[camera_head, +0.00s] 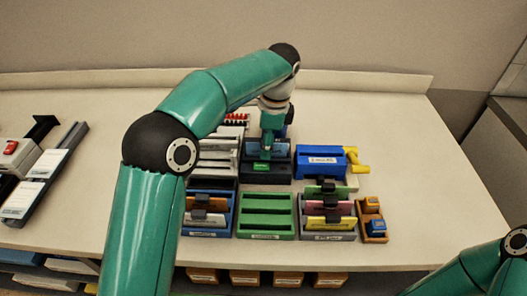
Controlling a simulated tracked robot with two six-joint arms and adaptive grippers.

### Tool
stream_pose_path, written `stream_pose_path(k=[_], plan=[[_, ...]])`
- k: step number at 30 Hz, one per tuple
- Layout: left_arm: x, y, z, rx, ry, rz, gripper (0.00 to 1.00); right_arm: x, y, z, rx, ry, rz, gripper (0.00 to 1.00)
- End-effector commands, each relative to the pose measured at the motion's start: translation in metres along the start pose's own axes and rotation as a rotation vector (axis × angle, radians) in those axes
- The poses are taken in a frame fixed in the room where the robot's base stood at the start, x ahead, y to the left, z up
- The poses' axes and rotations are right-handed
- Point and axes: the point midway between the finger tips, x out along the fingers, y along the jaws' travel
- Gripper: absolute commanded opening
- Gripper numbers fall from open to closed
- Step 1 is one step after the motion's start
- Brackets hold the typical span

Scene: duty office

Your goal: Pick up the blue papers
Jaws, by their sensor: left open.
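My left arm reaches over the table from the left, and its left gripper (266,152) points down at a dark holder (280,175) with a small green label. A blue flat piece (283,145), which looks like the blue papers, stands upright in this holder. The gripper is open in front of or around it; I cannot tell whether the fingers touch it, and they cover part of it. My right arm shows only at the bottom right corner, and its gripper is out of view.
A green slotted tray (266,224) stands in front, with a blue tray (206,233) of cards to its left and a grey tray (328,237) of coloured cards to its right. A blue-and-yellow device (318,161) stands close on the right. The table's right side is clear.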

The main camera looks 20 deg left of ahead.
Motion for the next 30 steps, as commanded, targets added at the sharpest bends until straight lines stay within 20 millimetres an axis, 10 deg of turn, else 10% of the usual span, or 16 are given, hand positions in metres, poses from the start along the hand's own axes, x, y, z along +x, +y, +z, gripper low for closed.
stream_pose_path(k=[4,12,30], plan=[[-0.001,0.000,0.000,0.000,0.000,-0.001,0.45,0.000,0.000,0.000,0.000,0.000,0.000,0.00],[-0.001,0.000,0.000,0.000,0.000,-0.001,0.00,0.000,0.000,0.000,0.000,0.000,0.000,0.00],[-0.016,-0.001,0.002,-0.001,0.001,-0.003,0.00,-0.003,-0.001,0.000,0.000,0.000,0.000,0.00]])
